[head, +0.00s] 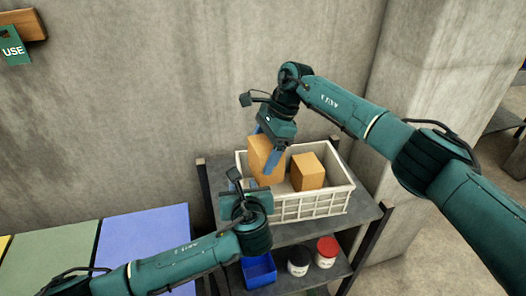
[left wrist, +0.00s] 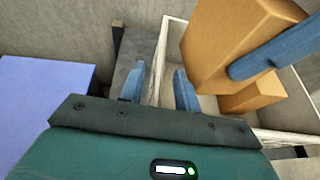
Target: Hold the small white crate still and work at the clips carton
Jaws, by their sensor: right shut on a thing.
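The small white crate (head: 312,205) stands on the shelf top with two plain orange-brown cartons; no label is readable. My right gripper (head: 270,150) is shut on the left carton (head: 259,158), which looks tilted and raised above the other carton (head: 307,172). In the left wrist view the held carton (left wrist: 225,40) hangs over the crate, with a blue finger across it. My left gripper (head: 243,182) is at the crate's left end. In the left wrist view its fingers (left wrist: 160,88) are apart, one on each side of the crate wall (left wrist: 172,45); contact cannot be told.
The dark shelf top (head: 290,233) has a little bare room in front of the crate. Below are a blue bin (head: 259,272), a white tub (head: 299,262) and a red-lidded tub (head: 327,251). A blue-topped surface (head: 145,235) lies left; a concrete wall stands behind.

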